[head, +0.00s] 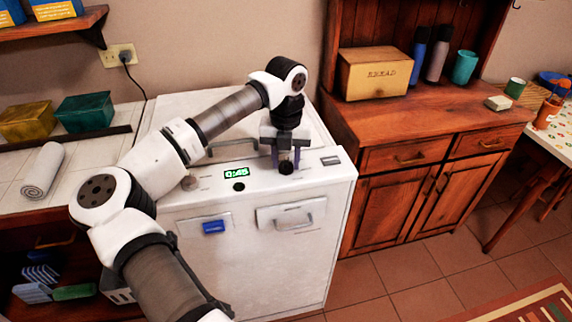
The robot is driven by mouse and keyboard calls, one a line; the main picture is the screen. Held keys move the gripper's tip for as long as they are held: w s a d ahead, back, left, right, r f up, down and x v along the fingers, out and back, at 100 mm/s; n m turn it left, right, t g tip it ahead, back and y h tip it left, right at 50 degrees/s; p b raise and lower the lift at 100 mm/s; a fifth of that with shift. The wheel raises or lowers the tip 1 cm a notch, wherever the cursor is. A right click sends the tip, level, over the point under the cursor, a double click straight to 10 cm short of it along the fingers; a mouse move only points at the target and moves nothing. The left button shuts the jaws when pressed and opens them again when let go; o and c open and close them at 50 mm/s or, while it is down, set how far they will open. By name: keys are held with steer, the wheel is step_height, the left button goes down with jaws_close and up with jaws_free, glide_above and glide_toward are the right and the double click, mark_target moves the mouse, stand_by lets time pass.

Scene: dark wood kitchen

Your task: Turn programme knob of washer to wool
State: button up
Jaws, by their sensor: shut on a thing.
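The white washer (245,245) stands against the wall, its control panel along the upper front edge. A black round knob (286,169) sits on the right part of the panel. My gripper (286,160) points down over it with its fingers shut on the knob's sides, partly hiding it. The green lit display (236,174) seems to read 0:45, with a dark round button (239,187) below it. A greyish round knob (189,183) is at the panel's left. Programme markings are too small to read, so the knob's setting cannot be told.
A blue-handled drawer (214,227) and a grey handle (293,220) are on the washer's front. A wooden cabinet (400,190) with a yellow bread box (375,74) stands to the right. A tiled counter (85,160) with a rolled towel (43,171) is left.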

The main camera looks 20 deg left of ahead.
steer(key=m+b, duration=0.2)
steer(key=m, duration=0.1)
steer(key=shift+f+m, duration=0.1)
steer(key=shift+m, duration=0.3)
steer(key=m+b, duration=0.1)
steer(key=m, duration=0.2)
steer(key=shift+m, duration=0.3)
steer(key=m+b, duration=0.1)
steer(key=m, duration=0.2)
steer(key=shift+m, duration=0.3)
steer(key=m, duration=0.3)
steer(key=shift+m+b, duration=0.3)
steer(key=shift+b, duration=0.05)
steer(key=m, duration=1.1)
steer(key=shift+m, duration=0.3)
steer(key=o, duration=1)
